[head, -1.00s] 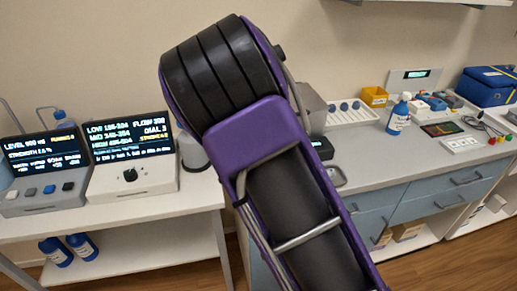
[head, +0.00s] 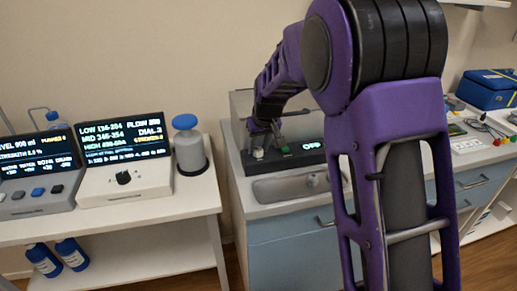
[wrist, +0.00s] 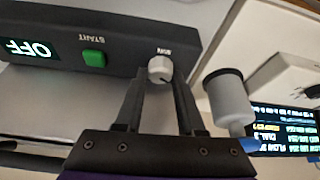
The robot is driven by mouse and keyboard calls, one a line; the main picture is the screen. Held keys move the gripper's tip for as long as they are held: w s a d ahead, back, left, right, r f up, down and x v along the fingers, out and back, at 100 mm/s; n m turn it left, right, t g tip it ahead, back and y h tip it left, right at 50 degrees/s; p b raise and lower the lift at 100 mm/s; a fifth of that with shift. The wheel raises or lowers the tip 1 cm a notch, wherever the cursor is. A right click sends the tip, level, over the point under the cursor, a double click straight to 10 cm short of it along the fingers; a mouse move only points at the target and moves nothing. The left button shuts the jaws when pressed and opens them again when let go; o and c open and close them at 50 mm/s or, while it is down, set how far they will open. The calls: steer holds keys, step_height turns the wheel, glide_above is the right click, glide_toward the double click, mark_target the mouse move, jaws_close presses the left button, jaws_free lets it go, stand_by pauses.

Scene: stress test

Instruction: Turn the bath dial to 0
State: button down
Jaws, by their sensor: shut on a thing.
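The bath dial is a small white knob (wrist: 159,66) on the dark front panel (wrist: 120,38) of a bath unit, with a short label beside it too blurred to read. My gripper (wrist: 160,84) is shut on this knob, one finger on each side, in the wrist view. In the head view my gripper (head: 263,137) reaches down to the same panel, at the knob (head: 258,154). The unit's lit display (head: 311,146) reads OFF, and a green START button (wrist: 94,58) sits between display and knob. The knob's pointer cannot be made out.
A console with a black dial (head: 123,178) and a screen reading DIAL 3 (head: 125,137) stands on the left bench. A white bottle with a blue cap (head: 188,150) stands between it and the bath.

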stand_by(0.4)
steer(key=c, duration=0.8)
jaws_free()
steer(key=p+v, duration=0.2)
steer(key=v, duration=1.5)
steer(key=shift+r, duration=0.2)
steer(key=shift+d, duration=0.15)
